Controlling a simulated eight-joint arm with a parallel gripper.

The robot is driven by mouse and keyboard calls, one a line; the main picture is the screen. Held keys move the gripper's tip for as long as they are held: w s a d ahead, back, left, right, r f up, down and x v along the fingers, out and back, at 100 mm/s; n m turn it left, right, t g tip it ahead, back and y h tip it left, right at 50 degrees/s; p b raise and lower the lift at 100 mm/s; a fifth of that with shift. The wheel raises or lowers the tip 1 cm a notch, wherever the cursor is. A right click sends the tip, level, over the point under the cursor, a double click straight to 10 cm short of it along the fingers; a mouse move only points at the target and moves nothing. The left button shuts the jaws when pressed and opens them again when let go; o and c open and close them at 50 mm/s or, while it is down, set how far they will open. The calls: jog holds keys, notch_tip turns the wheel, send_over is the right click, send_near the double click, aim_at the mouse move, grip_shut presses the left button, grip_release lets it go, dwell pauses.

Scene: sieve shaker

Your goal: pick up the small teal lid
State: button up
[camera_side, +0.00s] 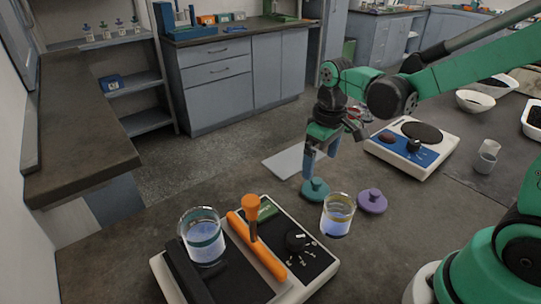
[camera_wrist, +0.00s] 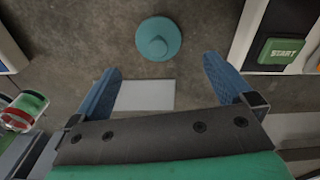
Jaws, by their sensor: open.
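The small teal lid (camera_side: 316,191) is a round disc with a raised knob and lies on the bench top. In the wrist view the teal lid (camera_wrist: 158,40) shows whole, ahead of the fingertips and centred between them, with nothing held. My gripper (camera_side: 319,168) points down just above the lid in the side view. Its two blue fingers are spread wide, also in the wrist view (camera_wrist: 161,65). I cannot tell the exact gap between fingertips and lid.
A purple lid (camera_side: 372,201) and a glass beaker (camera_side: 338,216) stand close to the right of the teal lid. The shaker base (camera_side: 312,257) with an orange clamp lies in front. A white sheet (camera_side: 291,162) lies behind, and a hotplate (camera_side: 411,143) stands at the back right.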

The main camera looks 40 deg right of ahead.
aim_at(318, 181)
jog(key=shift+w+d+f+g, duration=0.15)
jog(key=shift+f+g, duration=0.15)
jog(key=shift+f, duration=3)
jog(key=c, duration=1.1)
jog(key=shift+r, duration=0.1)
